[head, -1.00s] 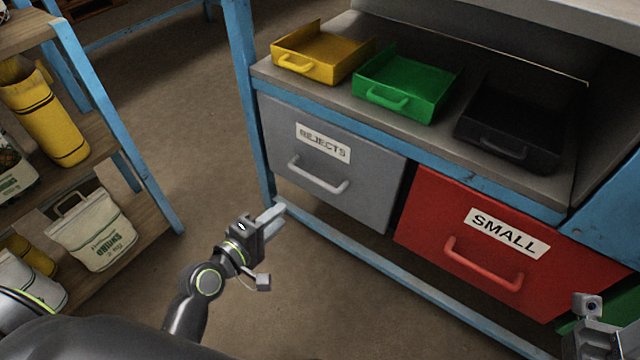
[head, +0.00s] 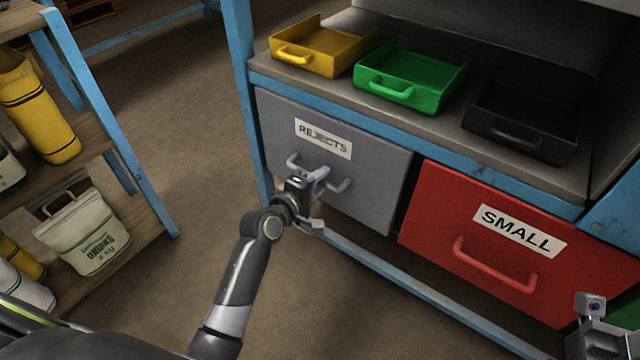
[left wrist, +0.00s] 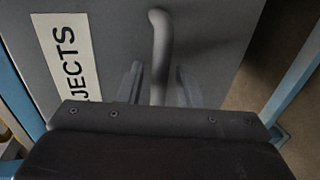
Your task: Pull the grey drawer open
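The grey drawer (head: 375,165) has a "REJECTS" label (head: 323,138) and a grey bar handle (head: 342,186). It appears closed under the blue bench rail. My left gripper (head: 318,177) is at the middle of this handle. In the left wrist view, the fingers (left wrist: 160,85) stand on either side of the handle bar (left wrist: 158,40), with a small gap showing on each side. The left gripper is open around the bar. My right gripper (head: 603,338) is at the lower right corner, partly cut off, and its fingers are unclear.
A red drawer (head: 430,230) labelled "SMALL" is to the right. Yellow (head: 345,55), green (head: 440,90) and black (head: 550,120) trays stand on the bench above. A low blue rail runs beneath the drawers. A shelf with sacks is at the left; the floor between is clear.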

